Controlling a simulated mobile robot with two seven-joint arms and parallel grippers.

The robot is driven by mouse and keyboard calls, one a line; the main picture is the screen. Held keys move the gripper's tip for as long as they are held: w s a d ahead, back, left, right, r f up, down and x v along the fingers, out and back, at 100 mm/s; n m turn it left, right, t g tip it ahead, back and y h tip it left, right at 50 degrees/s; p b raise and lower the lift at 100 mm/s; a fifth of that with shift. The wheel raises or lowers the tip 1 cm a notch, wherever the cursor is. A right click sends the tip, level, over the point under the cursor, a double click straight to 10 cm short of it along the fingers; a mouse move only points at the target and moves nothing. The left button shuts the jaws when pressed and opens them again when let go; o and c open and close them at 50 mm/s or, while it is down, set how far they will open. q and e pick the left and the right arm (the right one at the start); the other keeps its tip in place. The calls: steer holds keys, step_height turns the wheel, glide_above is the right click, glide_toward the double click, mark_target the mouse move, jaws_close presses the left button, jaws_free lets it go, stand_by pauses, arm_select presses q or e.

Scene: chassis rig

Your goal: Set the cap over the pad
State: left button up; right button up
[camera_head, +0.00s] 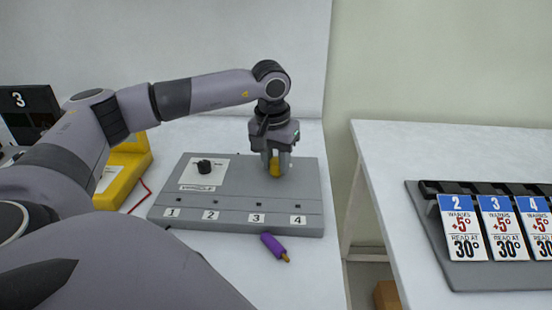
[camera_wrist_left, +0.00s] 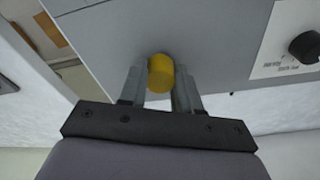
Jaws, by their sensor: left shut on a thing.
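A yellow cap (camera_head: 274,168) is between the fingers of my left gripper (camera_head: 276,165), over the back right part of a grey panel (camera_head: 240,185). In the left wrist view the yellow cap (camera_wrist_left: 161,73) sits between the two fingertips of my left gripper (camera_wrist_left: 160,80), which is shut on it. The cap is at or just above the panel surface; I cannot tell whether it touches. The pad is not visible, and may be hidden under the cap or gripper. My right gripper is not in view.
The panel has a black knob (camera_head: 204,166) and slots numbered 1 to 4. A purple probe (camera_head: 274,246) lies in front of it. A yellow device (camera_head: 128,165) with a red lead stands left. A rack with numbered cards (camera_head: 462,228) is on the right table.

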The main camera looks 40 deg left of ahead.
arm_select(q)
steer(key=shift+f+b, duration=0.4)
steer(key=shift+f, duration=0.2)
stand_by(0.3)
steer(key=o, duration=1.1)
steer(key=r, duration=0.4)
steer(key=s+r, duration=0.1)
steer(key=r, duration=0.2)
steer(key=shift+d+r, duration=0.1)
steer(key=shift+d, duration=0.05)
